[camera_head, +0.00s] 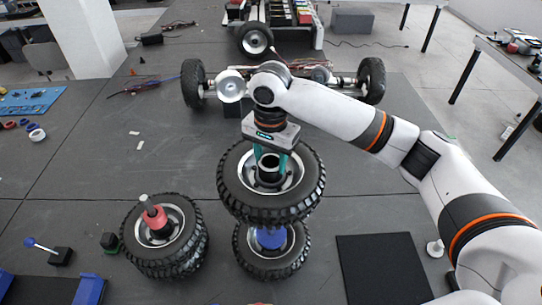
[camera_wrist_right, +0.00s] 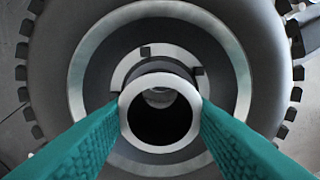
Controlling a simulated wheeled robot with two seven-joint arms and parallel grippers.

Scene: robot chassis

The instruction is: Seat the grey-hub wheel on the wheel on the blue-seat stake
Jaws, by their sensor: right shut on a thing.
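My right gripper (camera_head: 270,158) has its teal fingers shut on the hub of a black-tyred wheel, the grey-hub wheel (camera_head: 232,200). In the right wrist view the fingers (camera_wrist_right: 160,125) press on both sides of its round grey hub collar (camera_wrist_right: 160,82). The wheel is held roughly level. Below it in the head view is another wheel (camera_head: 248,262) with the blue seat (camera_head: 270,238) at its centre. The held wheel overlaps its far part and hides the stake's top. I cannot tell how large the gap is. My left gripper is not in view.
Left of these, stacked wheels (camera_head: 190,257) sit around a red-topped stake (camera_head: 153,213). A black mat (camera_head: 382,270) lies to the right. A chassis axle with two wheels (camera_head: 371,80) stands behind. A blue-knobbed lever (camera_head: 42,247) is far left.

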